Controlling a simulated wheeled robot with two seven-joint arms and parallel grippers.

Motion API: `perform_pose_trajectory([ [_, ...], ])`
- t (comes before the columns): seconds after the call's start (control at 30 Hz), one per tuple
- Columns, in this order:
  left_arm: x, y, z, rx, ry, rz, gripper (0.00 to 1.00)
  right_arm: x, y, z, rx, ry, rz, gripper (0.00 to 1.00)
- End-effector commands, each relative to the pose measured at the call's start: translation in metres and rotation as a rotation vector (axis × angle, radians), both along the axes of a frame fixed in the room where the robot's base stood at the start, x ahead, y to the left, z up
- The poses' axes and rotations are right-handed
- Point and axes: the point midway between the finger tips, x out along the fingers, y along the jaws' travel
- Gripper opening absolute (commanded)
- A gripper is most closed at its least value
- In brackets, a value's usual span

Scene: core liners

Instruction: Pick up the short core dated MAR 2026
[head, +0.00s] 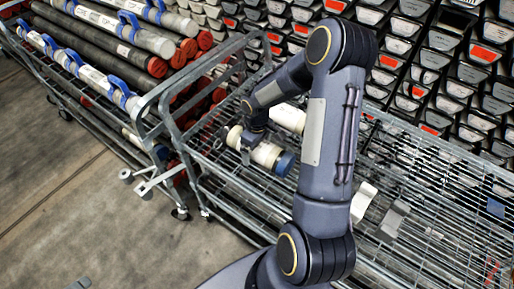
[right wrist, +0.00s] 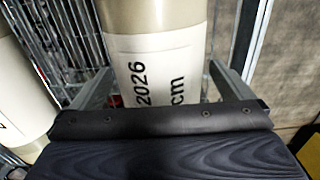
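A short pale core (head: 267,155) with a blue end lies in the wire cart, partly hidden by my right gripper and arm. In the right wrist view a short core (right wrist: 157,60) carries a white label reading "2026" and "cm"; the month is hidden. My right gripper (right wrist: 162,85) is over this core, one finger on each side. The fingers are spread wide, with a small gap visible on the right. A second pale short core (head: 288,118) lies behind it; a pale core (right wrist: 22,95) also shows at the left of the wrist view. My left gripper is not in view.
The wire cart (head: 215,172) has raised metal rails close around the cores. Its right part holds small pale and grey pieces (head: 394,218). A second cart with long cores (head: 105,55) stands at left. Stacked core trays (head: 440,60) fill the back. Floor (head: 60,190) is clear at lower left.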

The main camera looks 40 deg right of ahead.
Motion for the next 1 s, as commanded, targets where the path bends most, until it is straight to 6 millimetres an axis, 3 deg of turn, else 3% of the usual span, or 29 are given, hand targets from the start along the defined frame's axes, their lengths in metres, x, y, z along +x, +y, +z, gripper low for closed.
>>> perform_pose_trajectory([
  [0.07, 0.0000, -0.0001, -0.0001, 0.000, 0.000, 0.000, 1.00, 0.0000, 0.0001, 0.0002, 0.000, 0.000, 0.000, 0.90],
  [0.7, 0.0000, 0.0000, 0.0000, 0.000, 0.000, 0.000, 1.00, 0.0001, 0.0000, 0.0008, 0.000, 0.000, 0.000, 0.06],
  [1.0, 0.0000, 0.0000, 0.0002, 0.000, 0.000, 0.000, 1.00, 0.0019, -0.0003, 0.0054, -0.001, -0.006, 0.000, 0.06],
])
